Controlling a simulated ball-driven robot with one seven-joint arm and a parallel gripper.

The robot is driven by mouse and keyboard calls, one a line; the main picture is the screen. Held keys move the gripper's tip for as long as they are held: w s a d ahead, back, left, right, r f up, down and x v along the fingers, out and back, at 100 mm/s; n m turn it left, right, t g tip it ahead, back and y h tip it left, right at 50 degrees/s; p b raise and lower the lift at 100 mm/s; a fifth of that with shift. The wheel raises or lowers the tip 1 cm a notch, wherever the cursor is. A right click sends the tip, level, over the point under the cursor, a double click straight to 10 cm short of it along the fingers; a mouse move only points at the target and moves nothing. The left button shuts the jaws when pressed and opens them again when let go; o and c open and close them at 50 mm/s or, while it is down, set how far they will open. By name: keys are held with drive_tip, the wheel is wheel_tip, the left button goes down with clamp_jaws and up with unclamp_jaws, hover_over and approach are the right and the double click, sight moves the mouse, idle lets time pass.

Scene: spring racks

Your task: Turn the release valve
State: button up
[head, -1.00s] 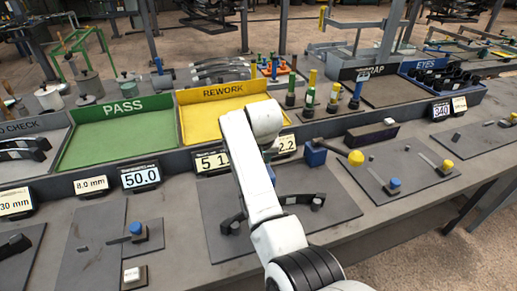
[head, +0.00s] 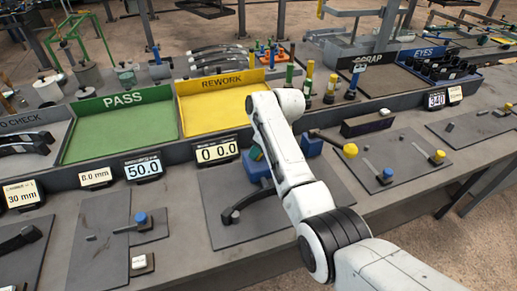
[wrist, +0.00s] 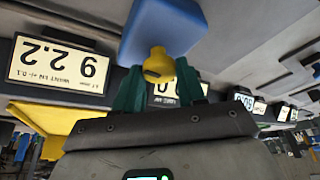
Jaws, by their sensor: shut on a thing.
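In the wrist view a small yellow knob (wrist: 157,66) sticks out of a blue block (wrist: 165,28). It appears to be the release valve. My gripper (wrist: 157,82) is shut on the yellow knob, with a dark green finger on each side of it. In the head view the blue block (head: 312,145) is partly behind my white arm, and a bit of a green finger (head: 256,153) shows left of the arm. The knob itself is hidden there. A display (head: 217,151) by the yellow tray reads 0 0.0.
A black curved spring (head: 243,205) lies on the dark plate below the block. A lever with a yellow ball (head: 350,151) stands close to the right. The green PASS tray (head: 120,130) and yellow REWORK tray (head: 213,108) are behind the displays.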

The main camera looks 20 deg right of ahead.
drive_tip(key=shift+n, duration=0.5)
drive_tip(key=shift+y, duration=0.3)
drive_tip(key=o, duration=1)
drive_tip(key=shift+o, duration=0.2)
drive_tip(key=b+v, duration=0.1)
drive_tip(key=v, duration=0.9)
drive_tip(key=shift+r, duration=0.45)
